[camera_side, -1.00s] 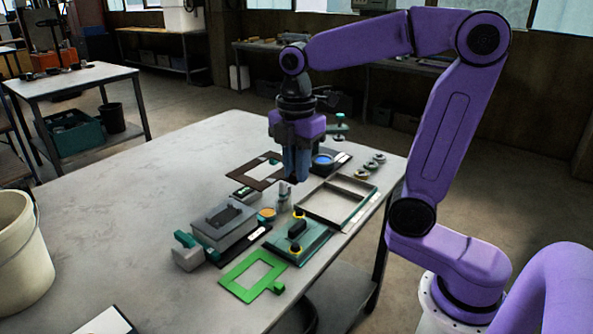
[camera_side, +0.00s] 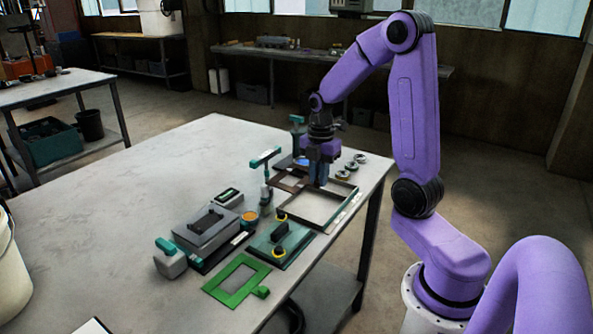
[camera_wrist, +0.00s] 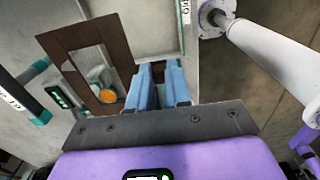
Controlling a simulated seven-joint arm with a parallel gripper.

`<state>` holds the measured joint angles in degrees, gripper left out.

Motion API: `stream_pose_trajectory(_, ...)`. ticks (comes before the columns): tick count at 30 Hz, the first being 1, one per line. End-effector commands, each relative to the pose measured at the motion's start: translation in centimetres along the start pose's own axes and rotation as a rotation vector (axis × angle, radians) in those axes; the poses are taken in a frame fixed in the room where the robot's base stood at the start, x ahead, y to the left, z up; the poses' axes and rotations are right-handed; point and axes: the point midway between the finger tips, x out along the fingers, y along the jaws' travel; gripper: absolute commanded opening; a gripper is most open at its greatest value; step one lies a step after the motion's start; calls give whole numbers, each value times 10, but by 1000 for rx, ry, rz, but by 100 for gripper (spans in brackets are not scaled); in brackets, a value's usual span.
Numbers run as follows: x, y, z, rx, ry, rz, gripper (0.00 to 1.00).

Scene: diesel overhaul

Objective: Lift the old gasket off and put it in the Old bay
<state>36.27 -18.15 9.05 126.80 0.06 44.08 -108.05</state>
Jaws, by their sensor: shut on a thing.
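The old gasket, a dark brown rectangular frame (camera_wrist: 117,48), is pinched at one edge by my gripper (camera_wrist: 157,90). In the side view the gasket (camera_side: 284,185) shows at the rear left of the shallow tray (camera_side: 345,214), partly overlapping its rim. My gripper (camera_side: 318,182) is over the rear part of the tray. Whether the gasket touches the tray cannot be told. A label strip on the tray shows at the top of the wrist view, only partly legible. A bright green gasket (camera_side: 224,294) lies flat at the table's front.
A teal plate (camera_side: 263,251) with yellow-ringed knobs stands in front of the tray. A grey block (camera_side: 205,233) and a teal-handled tool (camera_side: 265,158) stand left. Several small rings (camera_side: 342,174) lie behind right.

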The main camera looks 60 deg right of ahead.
Motion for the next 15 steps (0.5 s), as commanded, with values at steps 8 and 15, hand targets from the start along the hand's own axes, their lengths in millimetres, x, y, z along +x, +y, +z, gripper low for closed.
stream_pose_trajectory(8, 26, -18, 42, 0, 0, 0, 0)
stream_pose_trajectory(15, 40, -20, 46, -2, 1, -2, 0)
